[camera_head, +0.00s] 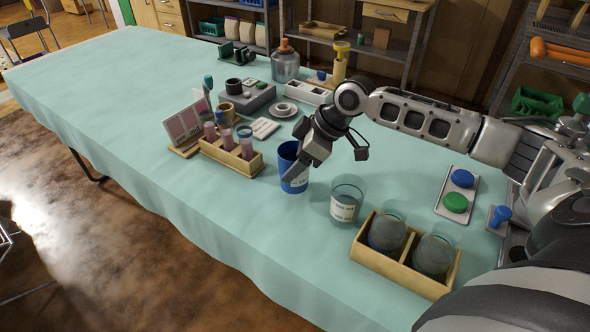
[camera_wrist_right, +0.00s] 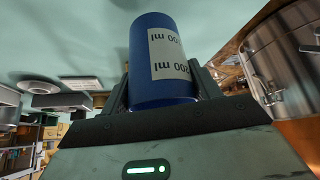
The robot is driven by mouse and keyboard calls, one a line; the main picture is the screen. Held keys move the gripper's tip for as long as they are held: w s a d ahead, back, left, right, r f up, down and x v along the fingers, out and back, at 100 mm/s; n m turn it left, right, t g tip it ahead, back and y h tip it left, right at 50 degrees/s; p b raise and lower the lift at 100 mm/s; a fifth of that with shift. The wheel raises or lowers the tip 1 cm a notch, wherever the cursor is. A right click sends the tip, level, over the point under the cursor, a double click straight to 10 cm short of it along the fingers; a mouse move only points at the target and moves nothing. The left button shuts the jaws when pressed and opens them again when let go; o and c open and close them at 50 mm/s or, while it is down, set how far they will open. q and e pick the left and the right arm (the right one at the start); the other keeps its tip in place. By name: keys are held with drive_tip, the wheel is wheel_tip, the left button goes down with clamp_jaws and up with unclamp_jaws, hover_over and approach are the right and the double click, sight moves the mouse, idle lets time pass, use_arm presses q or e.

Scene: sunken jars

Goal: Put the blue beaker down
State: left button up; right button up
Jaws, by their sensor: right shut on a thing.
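The blue beaker (camera_head: 289,178), with a white label, is upright near the middle of the table. My right gripper (camera_head: 300,168) is shut on it, reaching in from the right. My left gripper is not in view.
A clear labelled jar (camera_head: 345,205) stands close right of the beaker. A wooden crate (camera_head: 400,275) holds two jars at the front right. A wooden rack (camera_head: 240,163) with pink tubes is to the left. The green-blue table (camera_head: 200,215) is clear in front of the beaker.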

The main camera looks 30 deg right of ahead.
drive_tip(key=shift+f, duration=1.35)
drive_tip(key=o, duration=1.2)
drive_tip(key=shift+f, duration=0.15)
drive_tip(key=v, duration=1.2)
drive_tip(key=shift+p, duration=0.3)
